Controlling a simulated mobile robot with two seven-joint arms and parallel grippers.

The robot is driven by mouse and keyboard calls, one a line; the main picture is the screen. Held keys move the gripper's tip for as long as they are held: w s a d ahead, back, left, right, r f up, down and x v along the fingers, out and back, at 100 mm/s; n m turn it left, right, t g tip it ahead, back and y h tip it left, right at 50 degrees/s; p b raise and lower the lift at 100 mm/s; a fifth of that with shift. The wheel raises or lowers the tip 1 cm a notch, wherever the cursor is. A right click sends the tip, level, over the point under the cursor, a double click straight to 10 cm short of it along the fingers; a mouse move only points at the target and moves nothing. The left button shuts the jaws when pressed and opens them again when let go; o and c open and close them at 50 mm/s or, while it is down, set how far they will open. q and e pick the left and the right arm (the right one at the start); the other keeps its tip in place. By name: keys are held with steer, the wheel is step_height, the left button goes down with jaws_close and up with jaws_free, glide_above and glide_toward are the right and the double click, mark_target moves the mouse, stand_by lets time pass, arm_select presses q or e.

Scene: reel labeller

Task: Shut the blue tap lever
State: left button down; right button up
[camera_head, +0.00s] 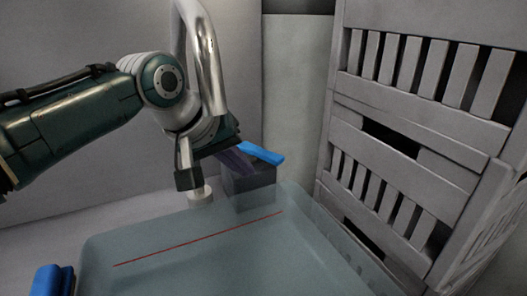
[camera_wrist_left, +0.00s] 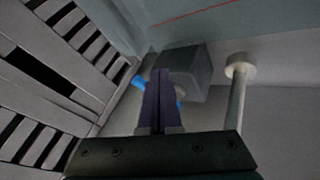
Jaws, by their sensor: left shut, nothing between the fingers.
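My right gripper is not in view.
A translucent bluish tank (camera_head: 190,262) with a red line along it stands below the tap. Grey slatted crates (camera_head: 410,120) are stacked close on the right. A pale post with a round end (camera_wrist_left: 239,70) is beside the block. A blue object (camera_head: 48,281) is at lower left.

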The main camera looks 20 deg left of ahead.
arm_select(q)
steer(key=s+a, duration=0.3)
steer(key=s, duration=0.4)
steer(key=m+t+h+b, duration=0.2)
steer(key=m+t+b, duration=0.5)
steer(key=m+b, duration=1.3)
glide_toward(265, 161)
steer(key=w+d+f+m+p, duration=0.2)
steer(key=w+m+p, duration=0.3)
steer(key=m+p, duration=0.1)
steer(key=shift+w+d, duration=0.1)
steer(key=shift+w, duration=0.3)
